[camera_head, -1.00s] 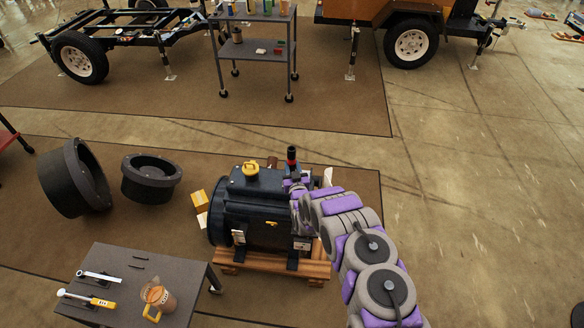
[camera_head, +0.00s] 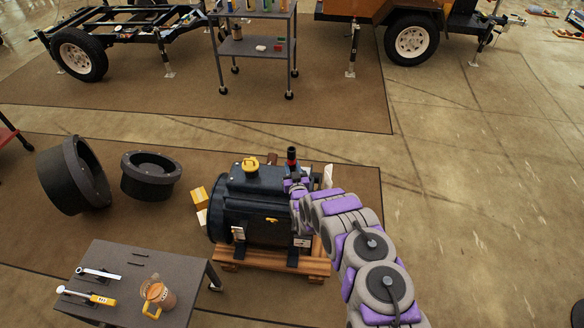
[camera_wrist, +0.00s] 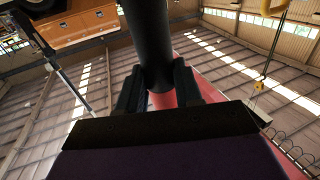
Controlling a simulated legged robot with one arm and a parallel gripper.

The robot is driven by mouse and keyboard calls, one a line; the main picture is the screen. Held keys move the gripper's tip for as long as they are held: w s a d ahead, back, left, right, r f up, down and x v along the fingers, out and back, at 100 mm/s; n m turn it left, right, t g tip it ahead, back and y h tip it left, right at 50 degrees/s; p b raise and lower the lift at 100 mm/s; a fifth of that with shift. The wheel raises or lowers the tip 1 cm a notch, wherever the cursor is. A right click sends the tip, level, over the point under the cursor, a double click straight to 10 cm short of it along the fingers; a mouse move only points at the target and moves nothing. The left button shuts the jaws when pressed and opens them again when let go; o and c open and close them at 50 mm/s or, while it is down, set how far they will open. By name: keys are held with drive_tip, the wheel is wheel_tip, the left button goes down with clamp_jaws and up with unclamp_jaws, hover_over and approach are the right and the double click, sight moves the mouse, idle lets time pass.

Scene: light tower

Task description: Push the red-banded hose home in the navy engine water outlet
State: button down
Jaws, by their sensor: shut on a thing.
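The navy engine (camera_head: 258,188) sits on a wooden pallet (camera_head: 262,258) in the middle of the head view. A black hose with a red band (camera_head: 291,157) stands upright at the engine's far right corner. My gripper (camera_head: 293,183) is at the hose's lower part, small and partly hidden by my arm. In the wrist view my gripper (camera_wrist: 160,85) has its two dark fingers on either side of the black hose (camera_wrist: 152,35), shut on it. The water outlet and the hose's lower end are hidden, so I cannot tell how they meet.
A grey table (camera_head: 150,262) with tools and a jug (camera_head: 158,294) stands at front left. Two black ring-shaped parts (camera_head: 72,178) (camera_head: 150,176) lie left of the engine. A grey cart (camera_head: 252,47) stands behind.

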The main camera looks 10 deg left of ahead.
drive_tip(key=shift+f, duration=0.65)
drive_tip(key=c, duration=0.7)
unclamp_jaws()
drive_tip(key=shift+s, duration=0.1)
drive_tip(key=p+v, duration=0.3)
drive_tip(key=v, duration=1.4)
drive_tip(key=shift+s+f, duration=0.1)
